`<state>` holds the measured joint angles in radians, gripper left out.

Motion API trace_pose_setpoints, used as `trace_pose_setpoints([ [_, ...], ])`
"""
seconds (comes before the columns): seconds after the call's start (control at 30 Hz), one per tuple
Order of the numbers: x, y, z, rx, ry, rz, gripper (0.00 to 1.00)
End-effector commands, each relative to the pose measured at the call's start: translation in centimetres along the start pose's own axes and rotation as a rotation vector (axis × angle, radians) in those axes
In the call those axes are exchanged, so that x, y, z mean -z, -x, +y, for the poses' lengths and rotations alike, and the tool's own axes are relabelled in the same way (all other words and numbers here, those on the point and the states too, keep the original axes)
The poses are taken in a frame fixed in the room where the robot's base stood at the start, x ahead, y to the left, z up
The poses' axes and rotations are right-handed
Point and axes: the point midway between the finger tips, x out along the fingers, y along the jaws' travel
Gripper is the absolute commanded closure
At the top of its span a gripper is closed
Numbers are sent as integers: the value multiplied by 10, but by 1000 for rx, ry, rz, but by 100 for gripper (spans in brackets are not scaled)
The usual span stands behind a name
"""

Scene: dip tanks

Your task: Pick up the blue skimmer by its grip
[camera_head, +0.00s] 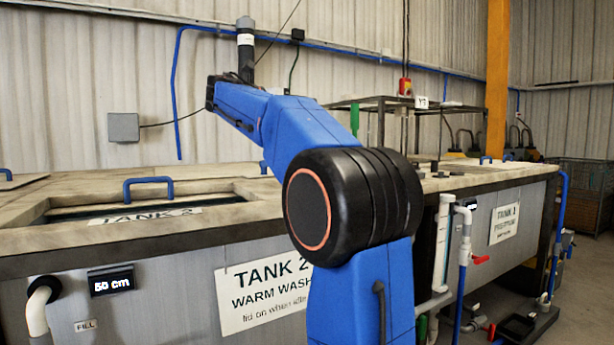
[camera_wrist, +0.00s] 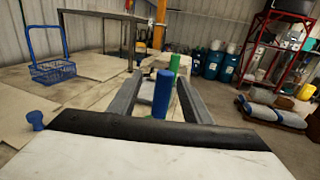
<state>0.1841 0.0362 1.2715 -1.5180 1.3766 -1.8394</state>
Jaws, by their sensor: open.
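In the wrist view my gripper (camera_wrist: 158,77) is open, its two grey fingers spread apart. An upright blue cylinder (camera_wrist: 162,95), which looks like the blue skimmer's grip, shows in the gap between them. I cannot tell whether it is within the fingers' reach or beyond the tips. The fingers do not visibly touch it. The rest of the skimmer is not visible. In the head view my own arm hides this area, and I cannot make out the gripper or the blue grip.
A green upright grip (camera_wrist: 175,63) stands just behind the blue one. A blue wire basket (camera_wrist: 53,70) with a tall handle is at left, near a metal-framed stand (camera_wrist: 100,17). Tank 2 (camera_head: 262,290) has a blue-handled lid. A red rack (camera_wrist: 262,40) stands farther right.

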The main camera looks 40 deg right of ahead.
Motion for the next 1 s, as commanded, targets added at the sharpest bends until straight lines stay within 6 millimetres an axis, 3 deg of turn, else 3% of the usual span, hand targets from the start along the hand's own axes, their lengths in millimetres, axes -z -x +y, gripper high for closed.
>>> trace_pose_setpoints([
  [0.2, 0, -24, -1, 2, -1, 0, 56],
  [0.47, 2, -35, -2, 1, 0, 0, 56],
  [0.8, 7, -76, -8, 2, 0, 0, 56],
  [1.0, 7, -80, -8, 0, 0, 0, 56],
])
